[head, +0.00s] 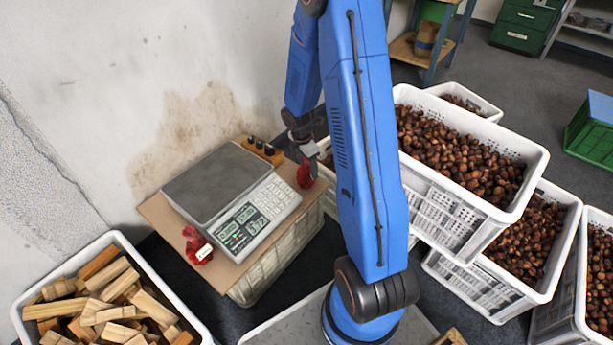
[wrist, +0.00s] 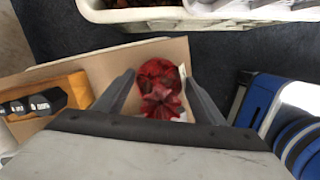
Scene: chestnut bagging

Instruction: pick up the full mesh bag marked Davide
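A red mesh bag (head: 305,178) stands at the back right corner of the cardboard sheet, beside the scale. In the wrist view the same bag (wrist: 158,75) shows dark round contents, a gathered top and a white tag at its right, with no name readable. My gripper (head: 302,155) is above this bag. In the wrist view its fingers (wrist: 160,98) are spread on either side of the bag, with gaps at both sides. A second red mesh bag (head: 194,243) with a white label lies at the sheet's front left; its label is too small to read.
A grey scale (head: 215,182) stands on the cardboard sheet (head: 160,212), with a wooden block with black knobs (head: 262,151) behind it. A crate of wood pieces (head: 187,316) is at front left. White crates of chestnuts (head: 447,208) stand right of my arm.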

